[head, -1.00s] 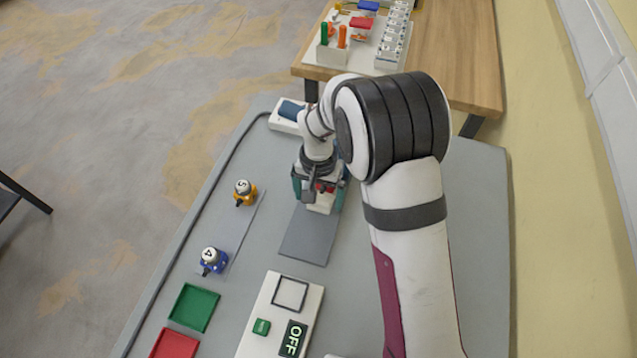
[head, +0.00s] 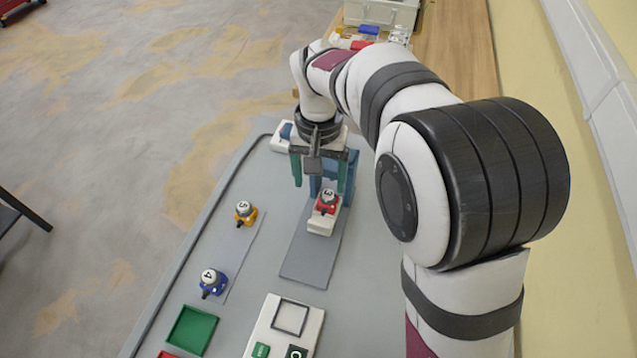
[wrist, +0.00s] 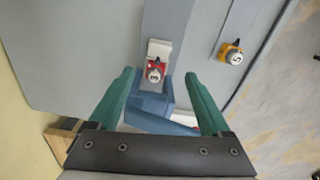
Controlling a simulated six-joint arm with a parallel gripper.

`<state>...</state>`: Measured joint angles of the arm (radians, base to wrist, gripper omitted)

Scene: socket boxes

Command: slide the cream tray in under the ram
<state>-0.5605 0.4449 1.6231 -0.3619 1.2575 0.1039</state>
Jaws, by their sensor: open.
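The cream tray (head: 320,226) sits on the grey strip (head: 306,262), at its far end in front of the blue press (head: 352,172). A red piece with a white ball marked 3 (head: 327,205) stands on it. The cream tray (wrist: 160,47) also shows in the wrist view, with the blue press (wrist: 152,104) close beside it. My gripper (head: 320,180) is open and raised over the press, apart from the tray. Its teal fingers (wrist: 158,75) have nothing between them. My gripper hides the upper press in the head view, and I cannot make out the ram.
A yellow piece (head: 245,213) and a blue piece (head: 212,284) stand on a pale strip to the left. A green tray (head: 191,329) and a cream switch box (head: 289,318) are nearer. A wooden table (head: 452,50) is behind.

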